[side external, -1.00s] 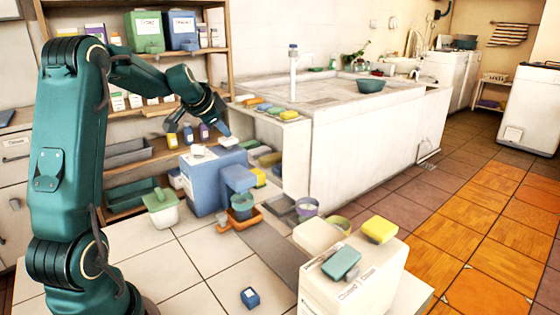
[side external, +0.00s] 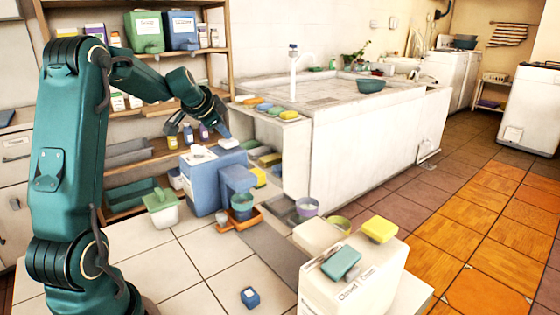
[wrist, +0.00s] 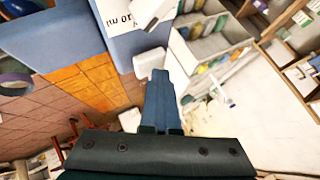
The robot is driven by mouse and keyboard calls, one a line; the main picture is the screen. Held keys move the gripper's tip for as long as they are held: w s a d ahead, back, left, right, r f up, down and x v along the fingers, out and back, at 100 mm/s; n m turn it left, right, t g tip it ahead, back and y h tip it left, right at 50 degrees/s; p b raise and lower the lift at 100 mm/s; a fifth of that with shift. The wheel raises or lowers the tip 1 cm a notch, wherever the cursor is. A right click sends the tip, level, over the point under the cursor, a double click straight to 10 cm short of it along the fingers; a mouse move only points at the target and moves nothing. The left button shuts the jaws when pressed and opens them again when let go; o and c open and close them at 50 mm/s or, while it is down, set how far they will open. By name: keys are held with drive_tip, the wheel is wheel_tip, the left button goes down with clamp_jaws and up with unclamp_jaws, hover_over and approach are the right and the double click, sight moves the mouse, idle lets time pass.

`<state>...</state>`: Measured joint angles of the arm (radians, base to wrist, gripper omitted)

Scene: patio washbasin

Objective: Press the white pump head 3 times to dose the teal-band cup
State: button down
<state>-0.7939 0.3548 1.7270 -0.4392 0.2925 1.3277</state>
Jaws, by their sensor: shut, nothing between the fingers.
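The blue dispenser (side external: 205,188) stands on the tiled counter, its white pump head (side external: 228,143) on top near the right end. My gripper (side external: 225,131) is shut and empty, pointing down just above the pump head. In the wrist view the closed fingers (wrist: 160,85) reach toward the white pump head (wrist: 149,62); I cannot tell whether they touch it. The teal-band cup (side external: 242,207) sits under the dispenser's overhanging spout block, in an orange tray (side external: 252,219). The cup's contents are not visible.
A purple-band cup (side external: 307,207) and a green-band cup (side external: 340,223) stand to the right. A white box (side external: 350,285) with sponges is in front. A small blue box (side external: 250,298) lies on open tiles.

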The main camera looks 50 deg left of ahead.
sight(225, 142)
drive_tip(key=shift+r, duration=3.25)
